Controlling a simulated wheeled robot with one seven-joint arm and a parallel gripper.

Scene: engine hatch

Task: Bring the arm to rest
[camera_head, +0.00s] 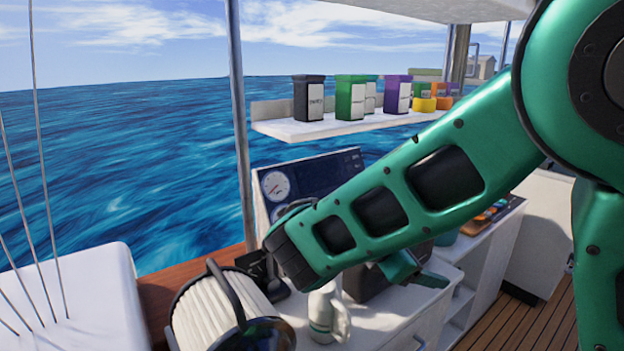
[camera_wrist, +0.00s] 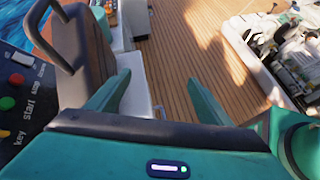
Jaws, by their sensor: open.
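My green arm (camera_head: 400,205) crosses the head view from the upper right down to the lower middle, its elbow bent. My gripper shows partly in the head view as green fingers (camera_head: 418,272) behind the arm, over the white counter. In the wrist view my gripper (camera_wrist: 154,92) has its two green fingers spread wide. Nothing is between them except the view of a white edge and the wooden deck. The rest of the hand is hidden behind the arm in the head view.
A shelf (camera_head: 335,125) holds several containers. A ribbed cylinder (camera_head: 212,308) and a pale bottle (camera_head: 328,312) stand close below the arm. The wrist view shows a button panel (camera_wrist: 18,95) at left, open deck (camera_wrist: 205,50) in the middle and engine parts (camera_wrist: 298,62) at right.

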